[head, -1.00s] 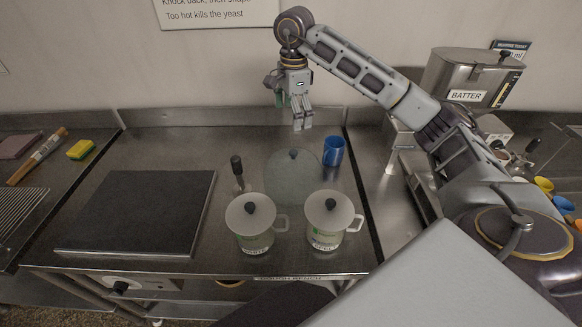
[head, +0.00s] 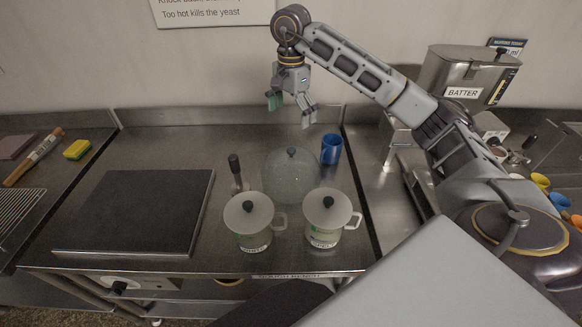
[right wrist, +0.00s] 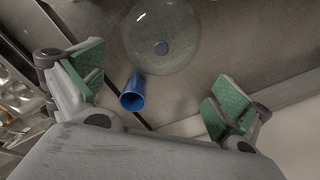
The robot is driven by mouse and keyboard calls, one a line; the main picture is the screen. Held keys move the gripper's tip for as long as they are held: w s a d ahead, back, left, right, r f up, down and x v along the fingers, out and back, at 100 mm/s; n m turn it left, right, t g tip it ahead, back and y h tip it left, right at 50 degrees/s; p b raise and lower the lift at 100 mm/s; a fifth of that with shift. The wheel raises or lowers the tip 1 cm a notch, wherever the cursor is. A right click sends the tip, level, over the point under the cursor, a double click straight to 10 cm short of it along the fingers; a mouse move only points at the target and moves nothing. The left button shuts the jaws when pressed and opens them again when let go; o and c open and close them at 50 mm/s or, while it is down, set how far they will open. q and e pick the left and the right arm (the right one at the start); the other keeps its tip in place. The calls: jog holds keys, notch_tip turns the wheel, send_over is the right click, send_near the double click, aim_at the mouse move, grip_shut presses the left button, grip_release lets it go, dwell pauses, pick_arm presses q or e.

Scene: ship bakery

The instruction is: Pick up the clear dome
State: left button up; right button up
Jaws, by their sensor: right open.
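The clear dome (head: 290,180) stands on the steel bench behind two lidded mugs, with a dark knob on top. In the right wrist view the dome (right wrist: 163,22) is a see-through disc with its knob near the top middle. My right gripper (head: 291,112) is open and empty, above and behind the dome, apart from it. Its green-padded fingers (right wrist: 163,100) are spread wide in the right wrist view, with the dome beyond them. My left gripper is not in view.
A blue cup (head: 331,149) stands close to the dome's right. Two lidded mugs, one left (head: 250,222) and one right (head: 328,218), stand in front. A dark-handled tool (head: 236,172) is at its left. A dark slab (head: 140,212) lies further left. The back of the bench is clear.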

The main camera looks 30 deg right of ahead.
aim_at(291, 150)
jog(key=shift+f, duration=0.1)
jog(key=shift+f+p, duration=0.5)
jog(key=shift+f, duration=3.7)
jog(key=shift+w+f+p, duration=0.1)
jog(key=shift+f+p, duration=0.45)
jog(key=shift+f, duration=2.05)
jog(key=shift+c, duration=0.4)
grip_shut()
